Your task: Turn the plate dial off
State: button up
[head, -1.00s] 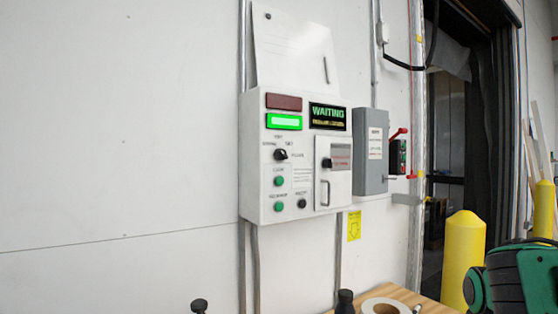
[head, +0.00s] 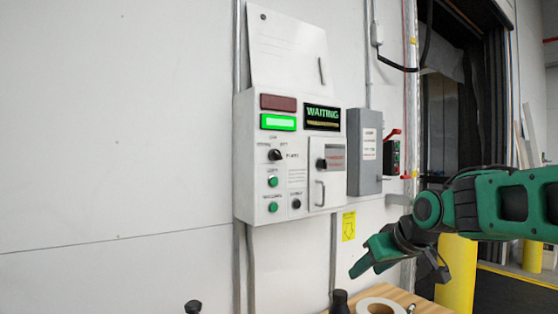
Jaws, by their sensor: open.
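A second dark knob (head: 321,164) is on the panel's small door, beside a grey and red label. The lettering is too small to tell which one is the plate dial. My green gripper (head: 378,256) is low and right of the panel, pointing left and down, apart from it and empty. Its fingers are only partly clear.
A display (head: 322,117) on the panel reads WAITING. A grey switch box (head: 366,165) with a red lever (head: 393,134) stands right of it. Below are a wooden table (head: 431,308), a tape roll (head: 379,307) and a dark bottle (head: 339,302). A yellow post (head: 456,284) is at right.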

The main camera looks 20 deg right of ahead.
jog(key=w+a+r+n+t+y, duration=0.1)
jog(key=w+a+r+n+t, duration=0.2)
jog(key=r, duration=0.4)
jog(key=w+a+r+n+t+y, duration=0.1)
jog(key=w+a+r, duration=0.1)
jog(key=w+r, duration=0.4)
jog(key=n+t+y, duration=0.3)
jog(key=n+y, duration=0.1)
send_near(279, 155)
jog(key=shift+m, duration=0.3)
jog(key=x, duration=0.9)
jog(key=shift+w, duration=0.1)
jog(key=c, duration=1)
jog(key=shift+c, duration=0.2)
